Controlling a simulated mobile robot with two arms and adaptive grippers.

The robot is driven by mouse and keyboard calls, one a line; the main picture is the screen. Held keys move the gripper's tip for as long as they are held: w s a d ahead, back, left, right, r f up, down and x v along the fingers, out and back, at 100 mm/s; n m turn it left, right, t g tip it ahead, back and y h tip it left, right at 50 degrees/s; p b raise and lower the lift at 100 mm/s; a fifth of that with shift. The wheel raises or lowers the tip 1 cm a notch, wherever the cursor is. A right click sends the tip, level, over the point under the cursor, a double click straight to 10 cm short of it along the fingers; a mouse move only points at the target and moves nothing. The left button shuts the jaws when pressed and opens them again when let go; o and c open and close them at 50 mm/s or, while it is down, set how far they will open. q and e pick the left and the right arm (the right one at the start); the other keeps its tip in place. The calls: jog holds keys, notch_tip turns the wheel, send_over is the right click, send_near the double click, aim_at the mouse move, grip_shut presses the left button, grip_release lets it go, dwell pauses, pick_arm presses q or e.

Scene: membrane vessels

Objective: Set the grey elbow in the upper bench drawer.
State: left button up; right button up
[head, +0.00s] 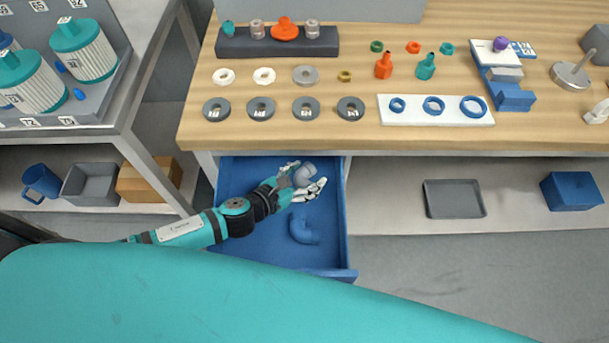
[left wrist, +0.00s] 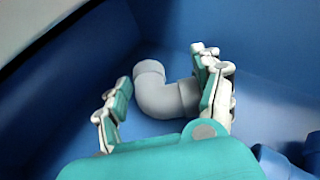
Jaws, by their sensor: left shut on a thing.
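The upper bench drawer (head: 233,180) is blue and stands pulled out below the wooden bench top. The grey elbow (head: 304,174) is a bent pipe piece inside the drawer's outline, near its back right. My left gripper (head: 308,178) is shut on the grey elbow. In the left wrist view the elbow (left wrist: 165,98) lies between the fingers (left wrist: 168,80), with blue drawer walls around it. I cannot tell whether the elbow touches the drawer floor. My right gripper is not in view.
A blue elbow (head: 303,230) lies in the drawer, nearer its front. The bench top (head: 360,62) above holds rings, small bottles and a white board (head: 392,114). A grey tray (head: 453,199) and a blue box (head: 572,191) are to the right, below the bench top.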

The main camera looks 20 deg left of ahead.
pick_arm(q)
jog(key=shift+f, duration=0.15)
jog(key=o, duration=1.2)
jog(key=shift+o, duration=0.2)
jog(key=shift+s+r, duration=0.15)
jog(key=shift+r, duration=0.1)
jog(key=v, duration=1)
jog(key=shift+s+a+b, duration=0.2)
jog(key=shift+s+b, duration=0.1)
jog(key=shift+b, duration=0.05)
jog(key=shift+s+a+r, duration=0.25)
jog(key=shift+s+r, duration=0.1)
jog(key=shift+s, duration=0.05)
